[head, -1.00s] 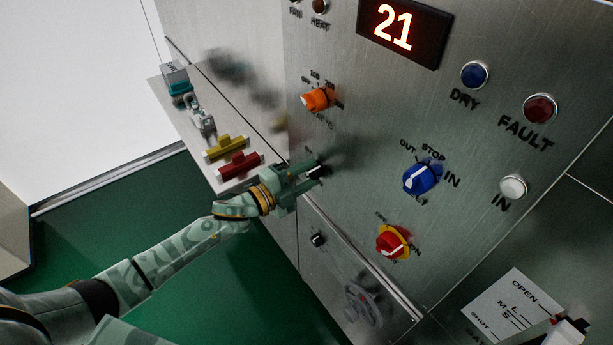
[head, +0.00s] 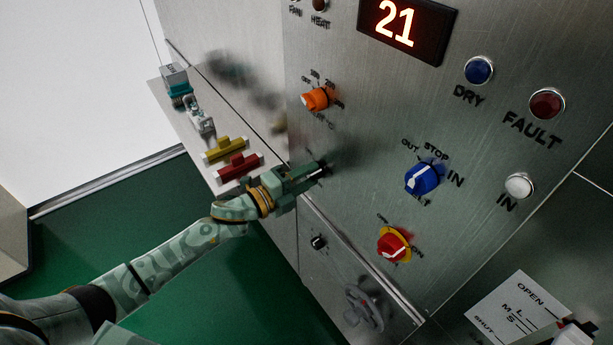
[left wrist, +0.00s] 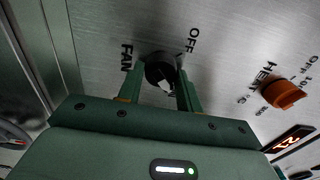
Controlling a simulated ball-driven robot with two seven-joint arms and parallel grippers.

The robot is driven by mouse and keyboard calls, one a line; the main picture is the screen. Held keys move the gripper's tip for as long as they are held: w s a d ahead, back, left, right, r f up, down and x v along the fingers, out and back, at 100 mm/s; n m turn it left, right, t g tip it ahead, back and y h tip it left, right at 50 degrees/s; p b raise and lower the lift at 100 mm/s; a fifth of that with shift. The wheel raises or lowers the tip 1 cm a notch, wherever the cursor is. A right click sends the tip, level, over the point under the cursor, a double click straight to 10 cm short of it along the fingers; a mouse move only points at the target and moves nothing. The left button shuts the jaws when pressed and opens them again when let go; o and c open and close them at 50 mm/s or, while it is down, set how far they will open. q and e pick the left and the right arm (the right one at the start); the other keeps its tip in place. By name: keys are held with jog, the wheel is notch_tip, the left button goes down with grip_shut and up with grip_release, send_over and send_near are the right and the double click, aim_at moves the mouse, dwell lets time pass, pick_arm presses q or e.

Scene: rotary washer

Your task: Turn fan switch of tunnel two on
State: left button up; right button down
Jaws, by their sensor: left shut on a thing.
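The fan switch is a small black knob (left wrist: 160,72) on the steel panel, with a white mark, seen between my fingers in the left wrist view. The letters FAN stand to its left and OFF to its upper right. My left gripper (head: 322,169) is at the panel in the head view, left of the blue knob (head: 421,178), and is shut on the fan switch; its fingers (left wrist: 162,88) also show in the left wrist view. The fingers mostly hide the knob in the head view.
An orange heat knob (head: 315,98) sits above my gripper in the head view. A red and yellow knob (head: 394,245) is to the lower right. A red display (head: 406,28) reads 21. Red (head: 239,167) and yellow (head: 224,149) blocks lie on the ledge at left.

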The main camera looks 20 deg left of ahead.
pick_arm(q)
jog(key=o, duration=1)
jog(key=shift+c, duration=0.2)
jog(key=v, duration=1.6)
jog(key=shift+s+b, duration=0.2)
jog(key=shift+b, duration=0.15)
jog(key=shift+a+f, duration=0.1)
jog(key=shift+f, duration=0.05)
